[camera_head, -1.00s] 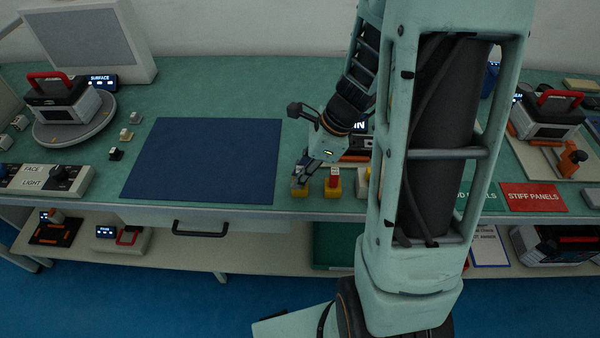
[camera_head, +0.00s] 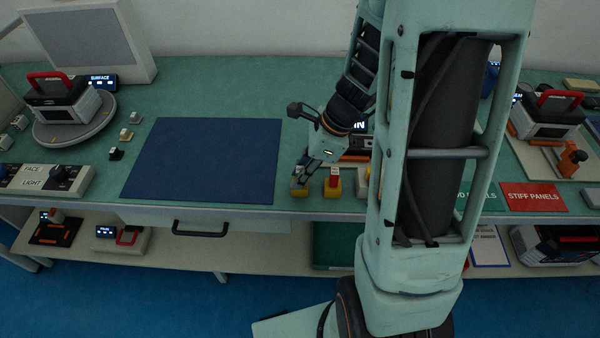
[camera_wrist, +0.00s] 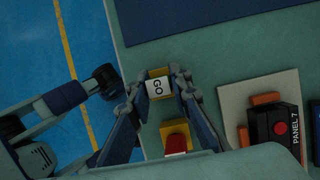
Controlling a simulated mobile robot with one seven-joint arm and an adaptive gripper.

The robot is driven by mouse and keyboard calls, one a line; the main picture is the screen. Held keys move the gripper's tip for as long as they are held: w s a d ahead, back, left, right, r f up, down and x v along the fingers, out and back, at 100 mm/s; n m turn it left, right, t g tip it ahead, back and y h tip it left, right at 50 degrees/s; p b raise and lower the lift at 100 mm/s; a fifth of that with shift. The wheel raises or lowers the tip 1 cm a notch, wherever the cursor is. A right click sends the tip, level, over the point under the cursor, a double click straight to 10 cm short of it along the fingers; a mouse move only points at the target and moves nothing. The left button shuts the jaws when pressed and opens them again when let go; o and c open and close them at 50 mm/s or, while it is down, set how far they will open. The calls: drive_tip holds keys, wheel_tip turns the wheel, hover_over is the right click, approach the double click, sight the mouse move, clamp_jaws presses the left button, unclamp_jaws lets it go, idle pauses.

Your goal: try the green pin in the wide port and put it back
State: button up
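A pin with a white top lettered GO (camera_wrist: 159,88) stands in a yellow holder (camera_wrist: 159,71) in the wrist view; no green shows on it there. My gripper (camera_wrist: 161,85) has one finger on each side of this top, very close to it. Whether the fingers touch or press it I cannot tell. In the head view my gripper (camera_head: 300,180) is low over the same yellow holder (camera_head: 300,192) at the front of the bench. A red-topped pin (camera_wrist: 176,143) stands beside it in another yellow holder (camera_wrist: 170,128). I cannot make out the wide port.
A dark blue mat (camera_head: 205,160) lies left of the holders. A device marked PANEL 7 (camera_wrist: 280,130) rests on a pale board (camera_wrist: 235,100) beside the pins. My arm hides part of the bench in the head view. A red STIFF PANELS sign (camera_head: 533,197) lies at the right.

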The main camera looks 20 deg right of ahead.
drive_tip(key=o, duration=0.5)
drive_tip(key=shift+c, duration=0.2)
drive_tip(key=v, duration=1.2)
